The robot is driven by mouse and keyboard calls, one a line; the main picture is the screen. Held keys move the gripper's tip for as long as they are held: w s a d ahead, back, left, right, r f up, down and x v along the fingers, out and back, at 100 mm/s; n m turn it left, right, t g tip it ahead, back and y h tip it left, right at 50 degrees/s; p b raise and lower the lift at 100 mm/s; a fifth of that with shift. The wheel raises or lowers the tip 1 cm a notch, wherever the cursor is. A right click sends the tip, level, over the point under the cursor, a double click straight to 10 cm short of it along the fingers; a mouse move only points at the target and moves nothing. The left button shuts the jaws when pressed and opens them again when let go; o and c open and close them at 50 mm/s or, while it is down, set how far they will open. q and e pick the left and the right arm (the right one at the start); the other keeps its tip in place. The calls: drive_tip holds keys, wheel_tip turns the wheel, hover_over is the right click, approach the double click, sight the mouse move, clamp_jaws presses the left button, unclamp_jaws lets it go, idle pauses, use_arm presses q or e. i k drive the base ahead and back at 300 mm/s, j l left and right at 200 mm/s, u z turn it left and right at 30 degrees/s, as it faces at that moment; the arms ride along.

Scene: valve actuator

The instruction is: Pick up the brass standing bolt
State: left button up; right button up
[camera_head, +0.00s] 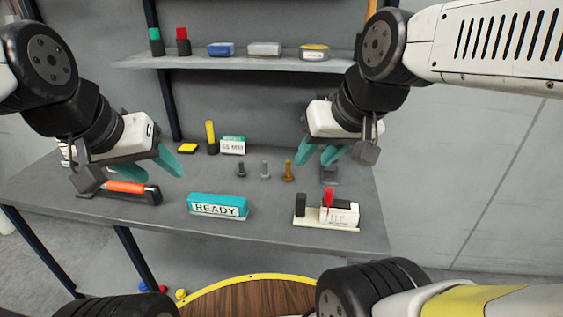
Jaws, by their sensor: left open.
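The brass standing bolt (288,171) stands upright on the grey table, at the right end of a row of bolts. A grey bolt (265,169) and a dark bolt (241,170) stand to its left. My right gripper (317,157) is just right of the brass bolt and above the table; its teal fingers are apart with nothing seen between them. My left gripper (160,164) is further left, above an orange-handled tool, open and empty.
The orange-handled tool (127,187) lies at the table's left. A teal READY block (218,206) and a white fixture with a red lever (340,213) are near the front edge. A yellow post (210,136) stands behind. A shelf (190,61) holds several items above.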

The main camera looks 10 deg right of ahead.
sight(287, 177)
drive_tip(key=i+j+z, duration=0.1)
drive_tip(key=j+z, duration=0.25)
drive_tip(key=j, duration=0.3)
drive_tip(key=j+z, duration=0.3)
drive_tip(key=j, duration=0.35)
